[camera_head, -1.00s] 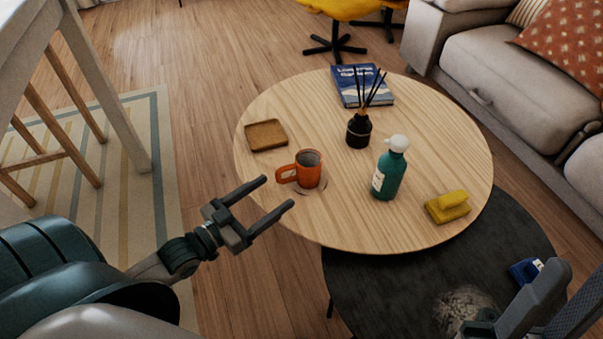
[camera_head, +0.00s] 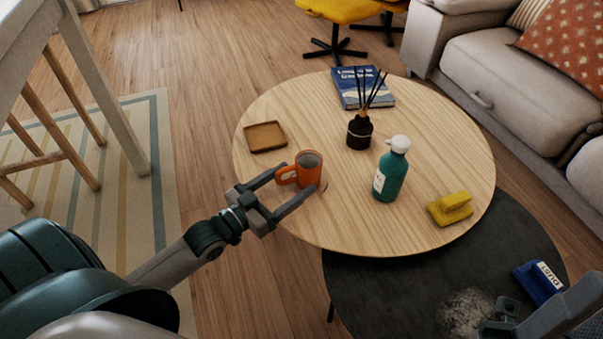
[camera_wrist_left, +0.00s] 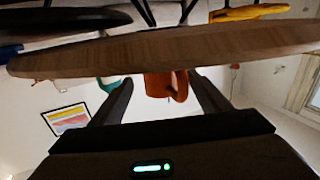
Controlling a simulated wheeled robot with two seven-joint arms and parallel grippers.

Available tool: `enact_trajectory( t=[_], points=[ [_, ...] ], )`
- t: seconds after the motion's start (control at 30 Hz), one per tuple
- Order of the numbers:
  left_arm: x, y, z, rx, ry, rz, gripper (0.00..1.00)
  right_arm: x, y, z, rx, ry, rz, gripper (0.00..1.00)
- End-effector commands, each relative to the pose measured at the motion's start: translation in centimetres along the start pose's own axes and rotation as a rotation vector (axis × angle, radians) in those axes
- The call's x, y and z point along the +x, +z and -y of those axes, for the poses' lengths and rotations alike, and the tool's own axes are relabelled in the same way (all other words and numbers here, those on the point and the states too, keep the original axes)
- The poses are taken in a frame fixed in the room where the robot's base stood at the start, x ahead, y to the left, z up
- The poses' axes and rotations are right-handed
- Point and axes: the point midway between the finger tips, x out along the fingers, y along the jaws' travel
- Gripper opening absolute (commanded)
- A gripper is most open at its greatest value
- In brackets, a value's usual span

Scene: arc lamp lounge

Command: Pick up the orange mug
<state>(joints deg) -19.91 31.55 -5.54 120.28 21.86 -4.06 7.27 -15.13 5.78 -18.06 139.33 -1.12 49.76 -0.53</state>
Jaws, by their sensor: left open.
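The orange mug (camera_head: 311,170) stands upright near the left front of the round wooden table (camera_head: 440,130), its handle toward the left. My left gripper (camera_head: 299,180) is open and empty, its fingertips at the table's near edge on either side of the mug's handle side. In the left wrist view, which is upside down, the mug (camera_wrist_left: 160,84) shows between the two fingers of the gripper (camera_wrist_left: 163,88). I cannot tell whether a finger touches it. My right gripper (camera_head: 540,318) is partly in view at the bottom right, cut off, its jaws unclear.
A brown square tray (camera_head: 265,136) lies behind the mug. A lower dark table (camera_head: 400,290) holds a blue packet (camera_head: 540,282) and a grey dusty patch (camera_head: 467,312).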

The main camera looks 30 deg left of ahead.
Motion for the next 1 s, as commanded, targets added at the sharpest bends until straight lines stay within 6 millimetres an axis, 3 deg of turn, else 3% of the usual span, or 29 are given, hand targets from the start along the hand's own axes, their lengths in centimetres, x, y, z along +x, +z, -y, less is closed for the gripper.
enact_trajectory(
  t=[0.27,0.5,1.0],
  points=[
    [2.5,0.1,0.0,0.000,0.000,-0.003,0.70,-0.5,0.3,0.1,0.006,0.002,0.004,0.31],
    [5.1,0.1,0.0,0.000,0.000,-0.002,0.70,0.3,0.4,0.3,0.016,0.003,-0.027,0.31],
    [5.7,0.0,0.0,0.000,0.000,0.000,0.70,0.5,0.4,0.3,0.017,0.010,-0.033,0.31]
  ],
)
